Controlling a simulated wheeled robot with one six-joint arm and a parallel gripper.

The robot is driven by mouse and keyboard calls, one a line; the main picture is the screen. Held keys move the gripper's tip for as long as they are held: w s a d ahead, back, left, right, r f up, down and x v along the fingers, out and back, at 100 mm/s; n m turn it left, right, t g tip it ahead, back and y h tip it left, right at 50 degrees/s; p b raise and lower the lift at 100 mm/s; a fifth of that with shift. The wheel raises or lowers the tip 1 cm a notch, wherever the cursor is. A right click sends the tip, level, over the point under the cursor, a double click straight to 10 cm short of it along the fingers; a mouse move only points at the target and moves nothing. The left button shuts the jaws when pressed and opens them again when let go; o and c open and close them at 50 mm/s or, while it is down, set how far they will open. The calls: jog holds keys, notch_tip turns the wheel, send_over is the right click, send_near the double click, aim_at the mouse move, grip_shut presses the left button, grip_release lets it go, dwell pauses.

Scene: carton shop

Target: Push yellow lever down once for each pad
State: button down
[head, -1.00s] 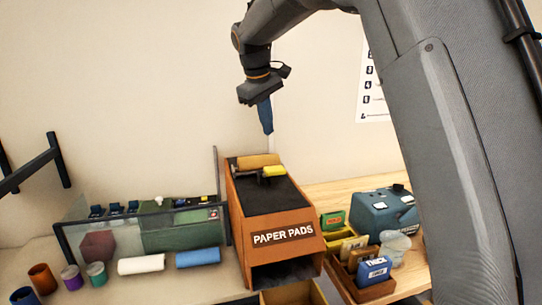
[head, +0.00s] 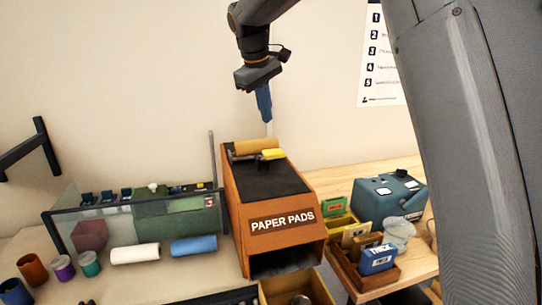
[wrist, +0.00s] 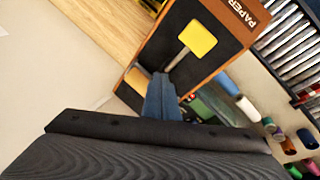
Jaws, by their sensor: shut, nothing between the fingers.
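The orange paper pads dispenser (head: 285,238) stands in the middle of the head view, with a dark sloped top and an open mouth at its lower front. The yellow lever (head: 272,154) sits near the top back of it, beside a tan roller (head: 252,146). In the wrist view the lever's yellow pad (wrist: 198,39) is on a grey arm over the dark top. My gripper (head: 265,118) is shut and empty, pointing down above the back end of the dispenser, apart from the lever. In the wrist view its blue fingers (wrist: 162,98) show below the lever. No pad is clearly visible in the mouth.
A yellow-brown bin (head: 318,285) holding a round metal thing stands under the mouth. A wooden tray of small boxes (head: 352,278), a clear cup (head: 399,233) and a blue-grey machine (head: 385,200) stand right.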

aim_at(268, 158)
jog(key=f+b, duration=0.1)
jog(key=s+f+b, duration=0.1)
jog(key=f+b, duration=0.1)
jog(key=shift+s+d+f, duration=0.2)
jog(key=shift+s+f, duration=0.05)
jog(key=shift+s, duration=0.05)
jog(key=shift+s+d+f+b, duration=0.1)
jog(key=shift+s+f+b, duration=0.45)
jog(key=shift+f, duration=0.3)
jog(key=shift+f, duration=0.1)
dwell(1.2)
jog(key=shift+s+f, duration=0.2)
jog(key=shift+f, duration=0.1)
